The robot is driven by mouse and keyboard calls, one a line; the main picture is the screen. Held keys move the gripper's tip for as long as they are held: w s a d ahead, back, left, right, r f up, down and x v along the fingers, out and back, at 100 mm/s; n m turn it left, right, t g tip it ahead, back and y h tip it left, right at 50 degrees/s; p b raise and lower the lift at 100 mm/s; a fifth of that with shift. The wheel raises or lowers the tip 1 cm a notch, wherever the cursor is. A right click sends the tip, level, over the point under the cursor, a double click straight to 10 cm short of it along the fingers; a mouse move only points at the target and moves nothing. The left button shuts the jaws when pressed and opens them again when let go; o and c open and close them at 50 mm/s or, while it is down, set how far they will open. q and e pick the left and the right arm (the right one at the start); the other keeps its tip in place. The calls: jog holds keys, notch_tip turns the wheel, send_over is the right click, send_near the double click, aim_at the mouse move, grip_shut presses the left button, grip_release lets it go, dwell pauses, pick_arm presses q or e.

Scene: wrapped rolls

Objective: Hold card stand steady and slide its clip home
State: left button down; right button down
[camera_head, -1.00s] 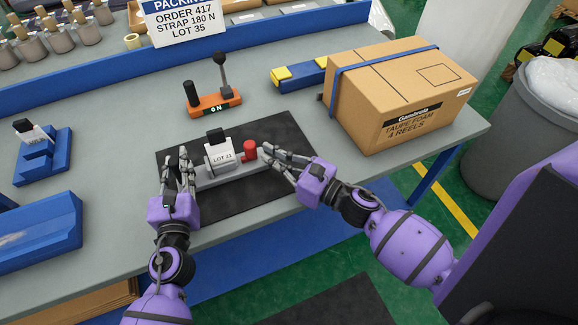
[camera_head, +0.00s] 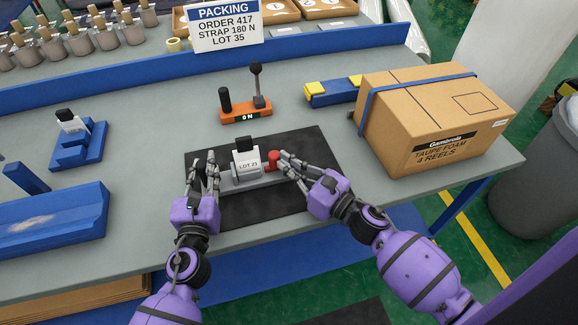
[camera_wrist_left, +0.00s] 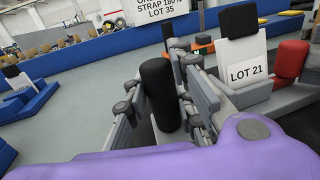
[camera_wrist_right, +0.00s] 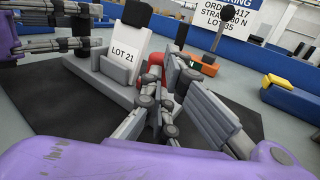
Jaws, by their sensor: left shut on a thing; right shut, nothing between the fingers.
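The card stand (camera_head: 267,179) lies on a black mat, a grey base with an upright white card (camera_head: 247,168) marked LOT 21 and a black block at its top. The red clip (camera_head: 272,160) sits on the base just right of the card; it also shows in the right wrist view (camera_wrist_right: 152,76). My left gripper (camera_head: 203,163) is shut around a black post (camera_wrist_left: 160,92) at the stand's left end. My right gripper (camera_head: 284,160) is shut and empty, its fingertips against or very near the clip's right side. The contact itself is partly hidden.
An orange block with a lever and a lit ON display (camera_head: 246,115) stands behind the mat (camera_head: 300,145). A strapped cardboard box (camera_head: 425,120) is at right. Blue fixtures (camera_head: 80,146) stand at left. The table's front edge is close to the mat.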

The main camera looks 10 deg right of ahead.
pick_arm(q)
jog(key=shift+d, duration=0.1)
pick_arm(e)
jog(key=v, duration=1.4)
pick_arm(q)
jog(key=c, duration=1.4)
grip_release()
